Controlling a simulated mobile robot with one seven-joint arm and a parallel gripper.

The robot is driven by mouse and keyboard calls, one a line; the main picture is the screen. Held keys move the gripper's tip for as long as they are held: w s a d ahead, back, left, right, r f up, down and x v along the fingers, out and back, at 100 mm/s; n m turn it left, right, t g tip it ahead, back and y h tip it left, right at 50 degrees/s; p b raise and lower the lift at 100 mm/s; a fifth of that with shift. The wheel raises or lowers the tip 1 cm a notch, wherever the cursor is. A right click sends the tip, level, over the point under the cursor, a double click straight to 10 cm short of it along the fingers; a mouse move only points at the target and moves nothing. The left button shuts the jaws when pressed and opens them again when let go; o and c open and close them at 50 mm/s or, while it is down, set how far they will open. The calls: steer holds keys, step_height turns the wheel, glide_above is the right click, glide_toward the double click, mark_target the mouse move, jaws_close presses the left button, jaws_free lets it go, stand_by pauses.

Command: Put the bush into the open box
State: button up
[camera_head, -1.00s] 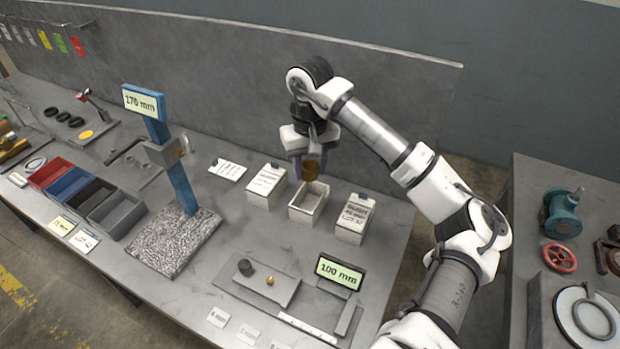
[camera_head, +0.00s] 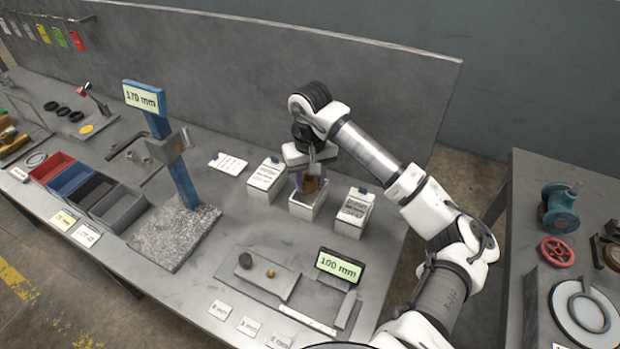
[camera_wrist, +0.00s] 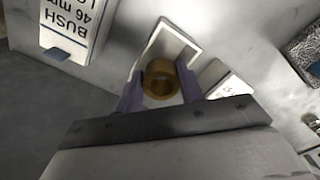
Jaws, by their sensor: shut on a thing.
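The bush (camera_head: 312,184) is a short brass-coloured ring. My gripper (camera_head: 311,183) is shut on it, over the open box. In the wrist view the bush (camera_wrist: 160,78) sits between the two purple fingers of my gripper (camera_wrist: 159,90), its hole facing the camera. The open box (camera_head: 305,212) is small and white, between two closed white boxes. In the wrist view its rim (camera_wrist: 178,30) shows beyond the bush. The bush is at about the height of the box mouth; I cannot tell how far inside it is.
Closed white labelled boxes stand close on the left (camera_head: 265,182) and right (camera_head: 353,213) of the open box. A blue stand with a 170 mm display (camera_head: 145,98) is further left. A 100 mm display (camera_head: 339,267) stands in front. The grey back panel (camera_head: 240,80) rises behind.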

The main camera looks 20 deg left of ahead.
mark_target(310, 179)
steer(key=shift+f+b, duration=0.45)
steer(key=shift+b, duration=0.15)
steer(key=o, duration=1.1)
steer(key=shift+r, duration=0.15)
steer(key=shift+r+p, duration=0.45)
steer(key=shift+p, duration=0.35)
step_height(310, 179, up, 12)
steer(key=shift+r+b, duration=0.1)
steer(key=shift+b, duration=1)
